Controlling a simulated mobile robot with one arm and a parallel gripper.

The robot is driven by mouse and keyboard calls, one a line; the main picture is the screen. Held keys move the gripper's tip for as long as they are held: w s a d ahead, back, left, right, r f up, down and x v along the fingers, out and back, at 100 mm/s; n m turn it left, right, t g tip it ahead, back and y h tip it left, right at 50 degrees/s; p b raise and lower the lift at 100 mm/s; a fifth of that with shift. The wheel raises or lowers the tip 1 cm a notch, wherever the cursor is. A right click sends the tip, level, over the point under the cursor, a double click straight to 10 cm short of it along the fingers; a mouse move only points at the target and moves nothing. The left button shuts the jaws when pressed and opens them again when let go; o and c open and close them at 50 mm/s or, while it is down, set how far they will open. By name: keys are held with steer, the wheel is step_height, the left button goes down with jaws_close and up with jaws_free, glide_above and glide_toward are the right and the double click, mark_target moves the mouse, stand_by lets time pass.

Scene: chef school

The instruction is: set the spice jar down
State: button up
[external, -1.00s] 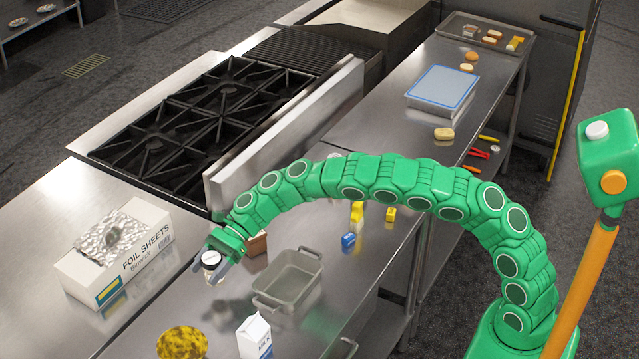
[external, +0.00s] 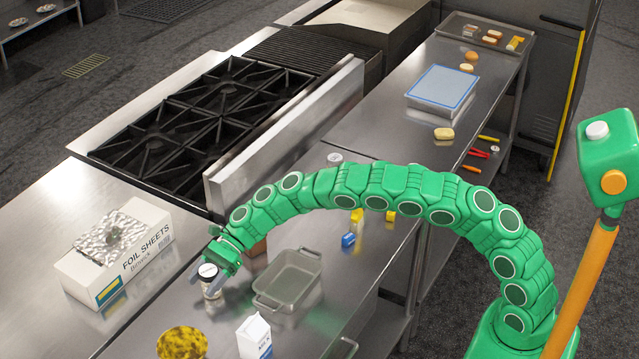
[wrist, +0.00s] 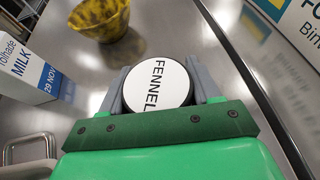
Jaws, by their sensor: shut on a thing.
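The spice jar (external: 210,280) is a small clear jar with a white lid. In the wrist view its lid (wrist: 158,84) reads FENNEL. My gripper (external: 207,277) is shut on the jar, with a grey finger on each side of it, also seen in the wrist view (wrist: 160,88). The jar is upright, at or very near the steel counter (external: 180,300). I cannot tell for sure whether its base touches the steel. The jar's lower body is mostly hidden in the wrist view.
A grey metal pan (external: 289,280) stands close to the right of the jar. A milk carton (external: 254,337) and a yellow-brown bowl (external: 182,343) stand nearer the front. A foil sheets box (external: 120,255) lies to the left. Bare counter lies between box and jar.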

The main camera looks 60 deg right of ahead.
steer(key=shift+f, duration=0.15)
steer(key=o, duration=1.1)
steer(key=shift+d+r, duration=0.15)
steer(key=shift+r, duration=0.05)
steer(key=v, duration=1.1)
steer(key=shift+s+d+r, duration=0.1)
steer(key=shift+d, duration=0.25)
